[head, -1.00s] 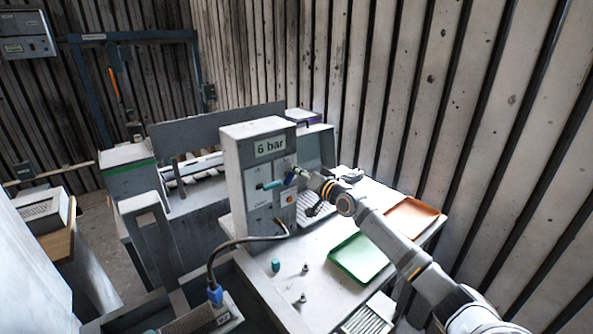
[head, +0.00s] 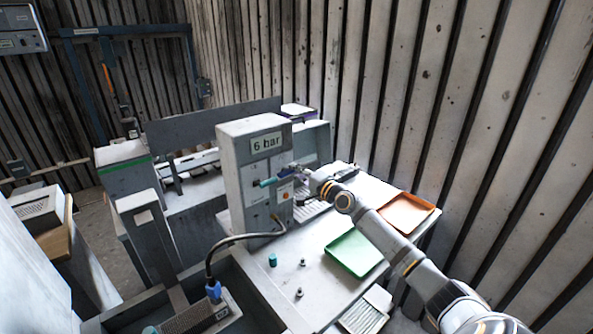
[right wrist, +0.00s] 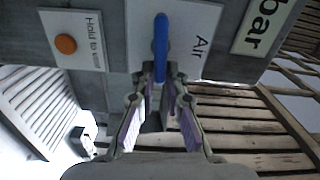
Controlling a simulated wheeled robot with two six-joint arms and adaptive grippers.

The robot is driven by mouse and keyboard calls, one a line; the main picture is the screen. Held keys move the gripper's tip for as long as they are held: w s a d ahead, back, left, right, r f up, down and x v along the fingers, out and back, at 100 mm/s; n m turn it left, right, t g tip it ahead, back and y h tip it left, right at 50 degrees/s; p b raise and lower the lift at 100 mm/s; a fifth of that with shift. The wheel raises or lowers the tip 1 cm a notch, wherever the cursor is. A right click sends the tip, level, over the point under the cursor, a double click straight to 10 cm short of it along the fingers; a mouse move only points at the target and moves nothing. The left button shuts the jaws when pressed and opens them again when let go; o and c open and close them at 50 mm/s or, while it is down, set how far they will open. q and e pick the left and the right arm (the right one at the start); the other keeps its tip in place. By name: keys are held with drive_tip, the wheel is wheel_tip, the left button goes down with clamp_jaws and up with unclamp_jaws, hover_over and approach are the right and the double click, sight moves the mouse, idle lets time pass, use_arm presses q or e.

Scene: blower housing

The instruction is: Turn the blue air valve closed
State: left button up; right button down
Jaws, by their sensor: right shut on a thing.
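The blue air valve handle (right wrist: 161,48) sits on a white plate marked "Air" (right wrist: 200,43) on the grey "6 bar" box (head: 240,170). In the right wrist view the handle is a narrow blue bar, nearly upright in the picture, pointing down between my fingers. My right gripper (right wrist: 160,85) is shut on its near end; the fingers partly hide that end. In the head view the right gripper (head: 297,171) is at the box front, and the blue handle (head: 287,175) shows only as a small piece. My left gripper is not in view.
A teal cylinder (head: 270,182) sticks out of the box front beside the valve. An orange button (right wrist: 65,44) is on a white plate near it. A green tray (head: 353,252) and an orange tray (head: 406,213) lie on the table. Small parts (head: 299,292) stand in front.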

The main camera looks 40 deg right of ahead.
drive_tip(key=shift+f+m, duration=0.2)
drive_tip(key=shift+m, duration=0.4)
drive_tip(key=c, duration=1.4)
unclamp_jaws()
drive_tip(key=shift+r, duration=0.1)
wheel_tip(320, 180, up, 10)
